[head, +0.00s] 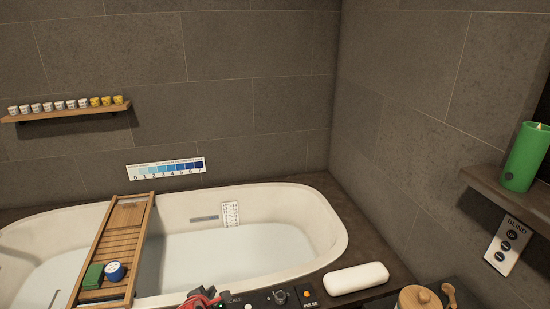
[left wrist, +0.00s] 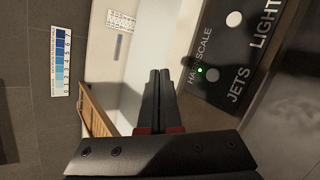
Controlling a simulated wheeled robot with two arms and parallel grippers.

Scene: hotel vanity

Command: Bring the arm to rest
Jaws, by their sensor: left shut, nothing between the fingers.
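My left gripper (head: 204,298) shows as a small red and dark shape at the bottom edge of the head view, in front of the bathtub's near rim. In the left wrist view its two black fingers (left wrist: 159,80) are together with nothing between them. They point toward the tub and its control panel (left wrist: 232,55), which has a lit green light and the words JETS and LIGHT. My right gripper is in neither view.
The white bathtub (head: 322,230) holds water and a wooden bath tray (head: 113,245) with a green block and a blue-white round item. A white rolled cushion (head: 356,278) and a wooden-lidded jar (head: 418,299) stand at right. A green candle (head: 525,157) stands on a shelf.

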